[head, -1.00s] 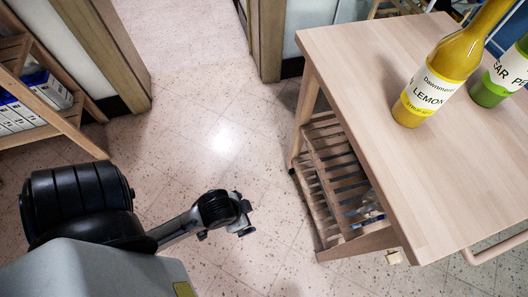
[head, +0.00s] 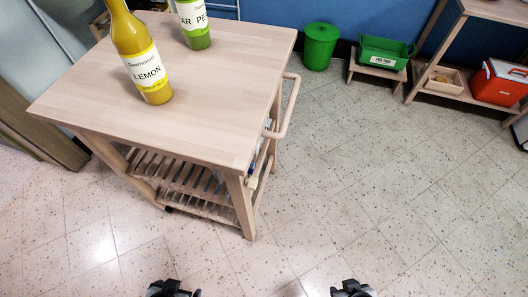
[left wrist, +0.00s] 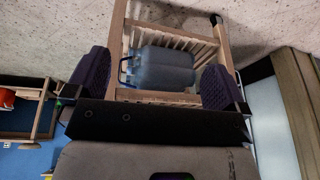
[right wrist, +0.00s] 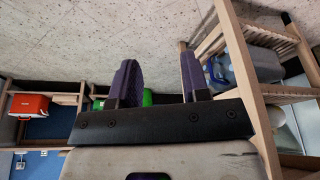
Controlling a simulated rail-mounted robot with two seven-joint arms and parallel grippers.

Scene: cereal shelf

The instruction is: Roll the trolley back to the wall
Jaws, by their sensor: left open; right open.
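The wooden trolley (head: 215,110) stands in the left half of the head view, with slatted lower shelves and a handle rail (head: 290,107) on its right end. A yellow lemon bottle (head: 147,65) and a green bottle (head: 195,25) stand upright on its top. My left gripper (head: 173,290) and right gripper (head: 352,290) are low at the bottom edge, apart from the trolley. Both are open and empty. The left wrist view shows the trolley's lower shelf with a blue-grey container (left wrist: 162,70) beyond the fingers. The right wrist view shows a trolley leg (right wrist: 245,75) at right.
A blue wall (head: 345,15) runs along the back. A green bin (head: 320,47), a green crate (head: 385,50) on a low stool and a wooden shelf with a red cooler (head: 498,85) stand there. The speckled floor right of the trolley is clear.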

